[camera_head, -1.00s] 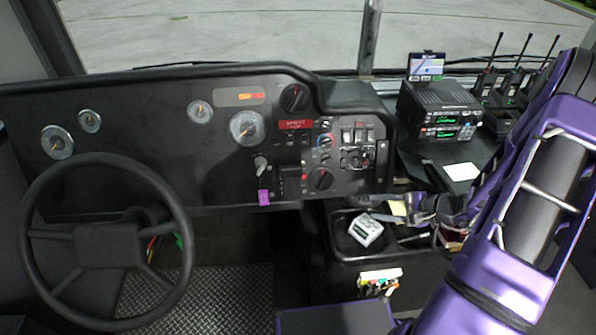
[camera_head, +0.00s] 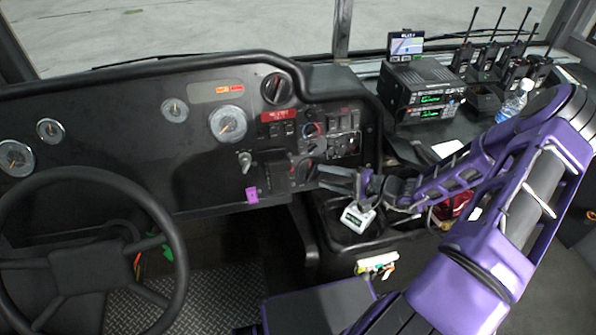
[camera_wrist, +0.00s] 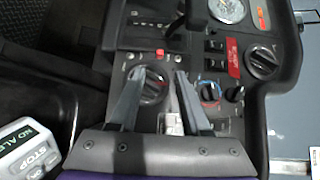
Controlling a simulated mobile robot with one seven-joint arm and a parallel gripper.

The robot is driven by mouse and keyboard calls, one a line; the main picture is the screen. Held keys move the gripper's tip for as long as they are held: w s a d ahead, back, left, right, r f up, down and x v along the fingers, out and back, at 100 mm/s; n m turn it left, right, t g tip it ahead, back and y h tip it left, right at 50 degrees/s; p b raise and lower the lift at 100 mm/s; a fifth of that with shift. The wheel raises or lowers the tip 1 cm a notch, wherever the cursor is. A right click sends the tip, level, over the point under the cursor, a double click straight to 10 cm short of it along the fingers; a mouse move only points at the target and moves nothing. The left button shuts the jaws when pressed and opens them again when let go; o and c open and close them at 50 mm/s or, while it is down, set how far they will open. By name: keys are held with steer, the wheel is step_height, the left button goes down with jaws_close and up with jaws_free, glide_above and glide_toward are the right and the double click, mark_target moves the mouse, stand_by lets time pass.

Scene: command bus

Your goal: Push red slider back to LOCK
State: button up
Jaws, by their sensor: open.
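My gripper (camera_head: 322,180) is open at the right end of the dashboard, in front of the lower switch panel. In the wrist view its two fingers (camera_wrist: 158,75) are spread on either side of a black round knob (camera_wrist: 153,88), with nothing held between them. Small red marks (camera_wrist: 160,52) show on the panel just beyond the fingertips; I cannot tell whether one is the red slider. No LOCK lettering is readable. A red label plate (camera_wrist: 233,58) sits to the right, and it also shows in the head view (camera_head: 277,116).
A pale device (camera_head: 358,218) with a STOP button lies in the black tray below my gripper; it also shows in the wrist view (camera_wrist: 30,145). A steering wheel (camera_head: 85,250) is at left. Radios (camera_head: 423,95) and a water bottle (camera_head: 513,100) stand at right.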

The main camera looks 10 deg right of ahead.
mark_target(298, 171)
steer(key=x, duration=0.9)
steer(key=shift+w+a+f+b, duration=0.1)
steer(key=shift+w+a+b, duration=0.15)
steer(key=shift+b, duration=0.1)
steer(key=shift+c, duration=0.3)
jaws_close()
stand_by(0.5)
